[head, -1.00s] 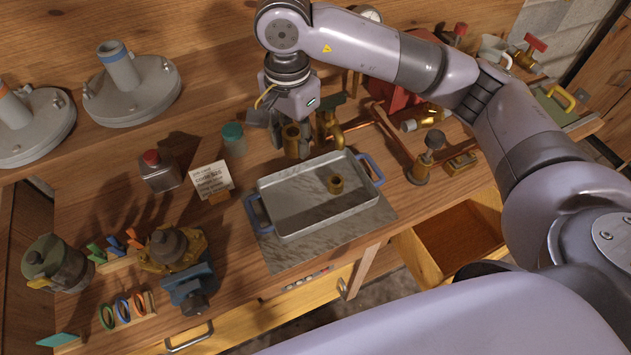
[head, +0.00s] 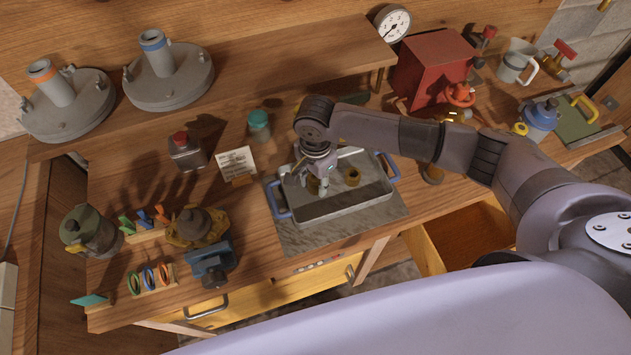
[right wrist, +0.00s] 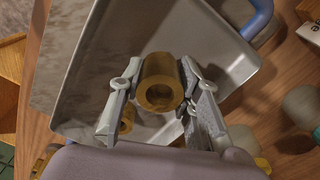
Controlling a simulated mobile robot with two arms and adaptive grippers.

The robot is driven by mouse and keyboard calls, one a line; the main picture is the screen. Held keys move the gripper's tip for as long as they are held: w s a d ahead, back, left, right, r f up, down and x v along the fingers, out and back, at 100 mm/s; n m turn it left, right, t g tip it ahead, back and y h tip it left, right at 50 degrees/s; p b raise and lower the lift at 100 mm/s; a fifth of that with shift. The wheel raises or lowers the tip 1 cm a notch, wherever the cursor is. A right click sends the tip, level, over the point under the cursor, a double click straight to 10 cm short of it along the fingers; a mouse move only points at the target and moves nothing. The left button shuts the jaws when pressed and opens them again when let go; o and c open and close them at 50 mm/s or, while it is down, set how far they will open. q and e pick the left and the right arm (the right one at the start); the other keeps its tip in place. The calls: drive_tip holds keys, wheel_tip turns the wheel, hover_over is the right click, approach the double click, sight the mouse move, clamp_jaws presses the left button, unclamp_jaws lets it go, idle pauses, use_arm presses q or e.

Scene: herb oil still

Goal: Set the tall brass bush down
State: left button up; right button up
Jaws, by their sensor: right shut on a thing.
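My right gripper (head: 318,182) is down inside the grey metal tray (head: 345,209) with the blue handles, toward its left half. It is shut on the tall brass bush (head: 313,186). In the right wrist view the bush (right wrist: 160,80) stands between the two fingers, its open bore facing the camera. I cannot tell whether its lower end touches the tray floor. A second, shorter brass bush (head: 352,177) stands in the tray just right of the gripper; it also shows, partly hidden by a finger, in the right wrist view (right wrist: 127,119). My left gripper is out of view.
A note card (head: 238,163), a red-capped bottle (head: 187,153) and a teal-lidded jar (head: 259,125) stand left of and behind the tray. A red box (head: 432,68) stands behind at the right. An open drawer (head: 460,240) juts out at the front right.

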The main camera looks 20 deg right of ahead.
drive_tip(key=shift+f, duration=0.9)
drive_tip(key=shift+f, duration=0.1)
drive_tip(key=shift+f, duration=0.1)
drive_tip(key=o, duration=1.2)
